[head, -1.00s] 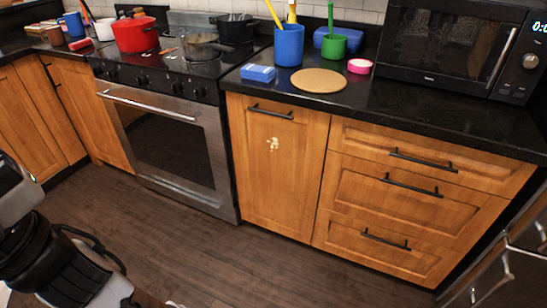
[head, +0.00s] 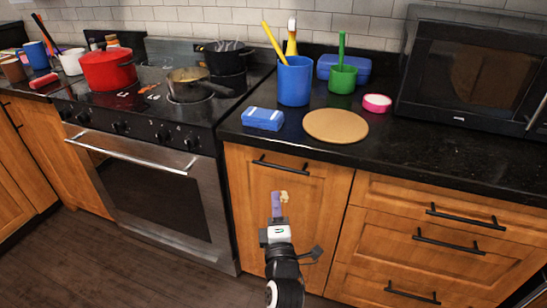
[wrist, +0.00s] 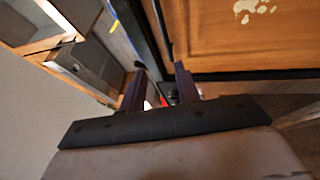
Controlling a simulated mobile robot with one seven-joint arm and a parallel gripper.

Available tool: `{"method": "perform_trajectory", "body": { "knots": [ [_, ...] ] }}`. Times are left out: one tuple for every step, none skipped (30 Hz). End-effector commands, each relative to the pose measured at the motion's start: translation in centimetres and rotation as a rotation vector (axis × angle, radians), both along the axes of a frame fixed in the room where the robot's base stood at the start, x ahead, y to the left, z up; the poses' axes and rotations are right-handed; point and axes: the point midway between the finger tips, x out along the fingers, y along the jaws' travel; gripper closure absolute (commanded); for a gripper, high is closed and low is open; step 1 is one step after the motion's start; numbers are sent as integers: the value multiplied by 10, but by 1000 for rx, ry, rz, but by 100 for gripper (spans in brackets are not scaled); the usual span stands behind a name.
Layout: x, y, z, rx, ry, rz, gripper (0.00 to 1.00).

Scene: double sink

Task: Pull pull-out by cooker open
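The pull-out by the cooker (head: 320,215) is a wooden front just right of the oven, flush with its neighbours and shut. Its black bar handle (head: 280,165) runs across the top of the front. In the wrist view my gripper (wrist: 160,80) has two dark fingers spread with an empty gap.
The cooker (head: 150,190) stands left, with a red pot (head: 107,70) and a pan (head: 188,85) on top. Three drawers (head: 435,240) stand right. A blue box (head: 263,119), round board (head: 335,126) and blue cup (head: 294,82) sit on the counter above. Floor is clear at lower left.

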Motion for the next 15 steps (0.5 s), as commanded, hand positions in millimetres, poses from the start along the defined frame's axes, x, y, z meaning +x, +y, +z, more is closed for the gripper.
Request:
{"method": "perform_trajectory", "body": {
  "knots": [
    [-1, -6, -7, -20, 15, -15, 68],
    [-1, -9, -9, -31, 19, -20, 68],
    [-1, -10, -10, -38, 24, -25, 68],
    [1, -11, -10, -42, 24, -27, 68],
    [3, -11, -9, -44, 24, -27, 68],
    [6, -11, -8, -44, 23, -27, 68],
    [10, -10, -7, -44, 23, -28, 68],
    [14, -10, -6, -44, 23, -28, 68],
    [20, -10, -3, -44, 22, -28, 68],
    [25, -9, -2, -44, 22, -27, 68],
    [31, -8, 0, -44, 21, -27, 68],
    [39, -8, 2, -44, 22, -27, 68],
    [45, -7, 3, -44, 22, -27, 68],
    [51, -7, 4, -44, 22, -27, 68],
    [60, -6, 7, -44, 21, -26, 68]
  ]
}}
